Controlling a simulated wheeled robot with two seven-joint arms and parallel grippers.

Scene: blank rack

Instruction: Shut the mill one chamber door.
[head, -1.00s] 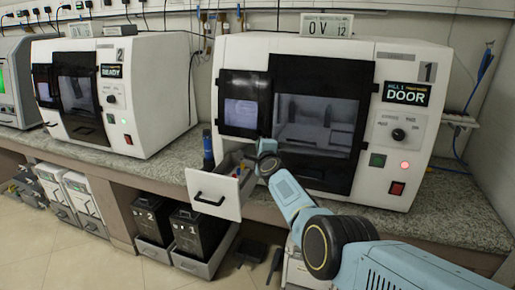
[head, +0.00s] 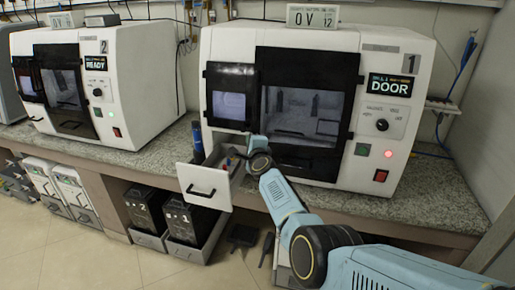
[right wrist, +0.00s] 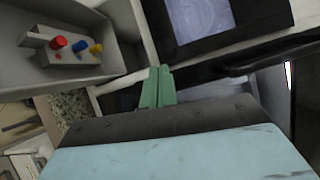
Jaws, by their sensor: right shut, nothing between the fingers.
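Mill one (head: 380,150) is the white machine at the right in the head view, with DOOR on its display (head: 390,86) and a red light lit. Its chamber door (head: 305,65) has a black frame and a clear window showing the inside. I cannot tell how far it stands from its frame. My right gripper (head: 253,140) is in front of the door's lower left, its fingers mostly hidden by the wrist. In the right wrist view its green fingers (right wrist: 157,86) are together and empty, below a dark screen panel (right wrist: 195,22) and left of a dark bar. My left gripper is not in view.
An open drawer (head: 204,188) sticks out left of my right wrist, with red, blue and yellow knobbed parts (right wrist: 75,48) inside. A blue bottle (head: 197,137) stands beside it. Mill two (head: 140,85) stands at the left on the granite counter. Black bins (head: 190,220) are below.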

